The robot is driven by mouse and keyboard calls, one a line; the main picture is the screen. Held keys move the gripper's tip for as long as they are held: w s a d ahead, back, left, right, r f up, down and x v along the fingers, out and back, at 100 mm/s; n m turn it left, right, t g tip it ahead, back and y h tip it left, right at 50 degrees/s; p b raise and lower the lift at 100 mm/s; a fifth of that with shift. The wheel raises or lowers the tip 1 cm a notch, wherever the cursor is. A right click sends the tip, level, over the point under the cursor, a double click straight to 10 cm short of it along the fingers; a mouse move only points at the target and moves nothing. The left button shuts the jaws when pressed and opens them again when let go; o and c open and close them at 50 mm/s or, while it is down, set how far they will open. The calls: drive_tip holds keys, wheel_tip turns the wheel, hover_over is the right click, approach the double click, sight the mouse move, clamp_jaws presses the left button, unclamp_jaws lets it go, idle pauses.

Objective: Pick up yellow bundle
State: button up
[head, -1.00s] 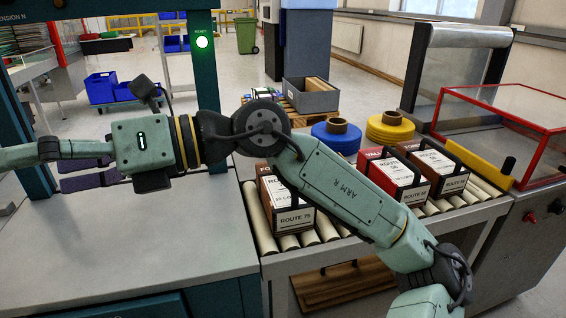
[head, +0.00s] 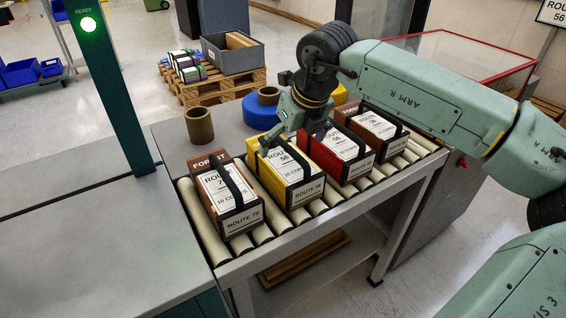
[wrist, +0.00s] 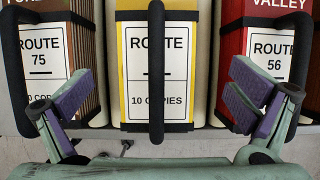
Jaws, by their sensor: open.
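The yellow bundle (head: 301,195) stands on the roller conveyor (head: 262,236), between a brown bundle and a red bundle. It has a white label and a black strap. In the wrist view the yellow bundle (wrist: 178,112) is centred, its label reading 10 copies and its strap running down the middle. My gripper (head: 291,140) is above it in the head view, and partly hides its top. In the wrist view my gripper (wrist: 160,92) is open, with purple finger pads on either side of the yellow bundle. Nothing is held. I cannot tell the exact height gap.
A brown Route 75 bundle (head: 240,222) stands close on the left and a red bundle (head: 347,171) close on the right. Another brown bundle (head: 392,147) is farther right. A cardboard core (head: 199,126) and a blue roll (head: 255,111) lie behind. The grey table (head: 90,250) at left is clear.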

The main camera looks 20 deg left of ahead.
sight(282, 155)
drive_tip(key=shift+a+p+x, duration=0.15)
drive_tip(key=shift+p+x, duration=0.4)
drive_tip(key=shift+x, duration=1.1)
drive_tip(key=shift+a+p+x, duration=0.15)
drive_tip(key=shift+p+x, duration=0.4)
drive_tip(key=shift+x, duration=1.1)
drive_tip(key=shift+r, duration=0.1)
drive_tip(key=c, duration=1.9)
drive_tip(key=shift+r, duration=0.1)
drive_tip(key=shift+c, duration=0.3)
drive_tip(key=shift+r, duration=0.1)
